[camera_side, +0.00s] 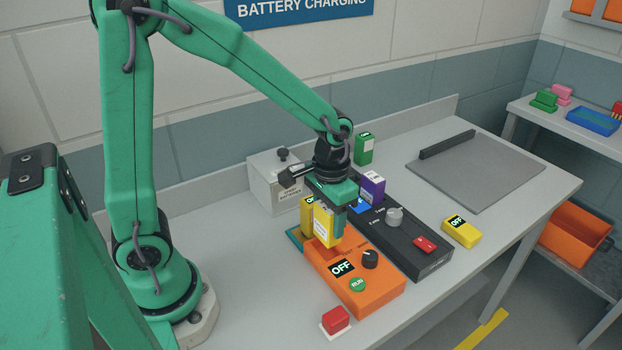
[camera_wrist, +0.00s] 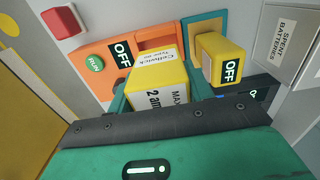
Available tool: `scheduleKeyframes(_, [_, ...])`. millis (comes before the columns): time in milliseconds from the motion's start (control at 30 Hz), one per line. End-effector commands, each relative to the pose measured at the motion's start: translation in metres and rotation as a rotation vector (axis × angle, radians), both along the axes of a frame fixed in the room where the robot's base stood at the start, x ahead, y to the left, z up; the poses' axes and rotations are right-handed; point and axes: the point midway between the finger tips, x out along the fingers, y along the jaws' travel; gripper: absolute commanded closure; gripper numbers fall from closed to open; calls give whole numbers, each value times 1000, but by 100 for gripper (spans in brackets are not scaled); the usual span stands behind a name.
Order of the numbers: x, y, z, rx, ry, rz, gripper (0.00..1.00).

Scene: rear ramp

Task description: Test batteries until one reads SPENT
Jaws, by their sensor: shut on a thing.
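My gripper (camera_side: 326,215) is shut on a yellow battery (camera_side: 324,230), held upright at the back end of the orange tester (camera_side: 368,290). Its lower end is at the tester's recess; I cannot tell if it is fully seated. The wrist view shows this held battery (camera_wrist: 160,65) between my teal fingers, with printed labels. The tester's display (camera_side: 343,267) reads OFF, above a green RUN button (camera_side: 358,285) and beside a black knob (camera_side: 370,259). A second yellow battery (camera_wrist: 222,52), marked OFF, stands beside the held one in a teal-edged holder (camera_wrist: 202,24).
A grey SPENT BATTERIES box (camera_side: 262,182) stands behind. A black unit (camera_side: 425,262) lies right of the tester, with a purple battery (camera_side: 372,187) at its far end. A green battery (camera_side: 364,149), another yellow battery (camera_side: 461,232) and a red button (camera_side: 336,318) are nearby.

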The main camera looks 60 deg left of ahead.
Motion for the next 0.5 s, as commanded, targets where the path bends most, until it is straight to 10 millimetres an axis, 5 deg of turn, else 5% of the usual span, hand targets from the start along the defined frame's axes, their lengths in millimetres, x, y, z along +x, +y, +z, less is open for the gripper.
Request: scheduleKeyframes(500, [0,0,-21,0,-1,0,83])
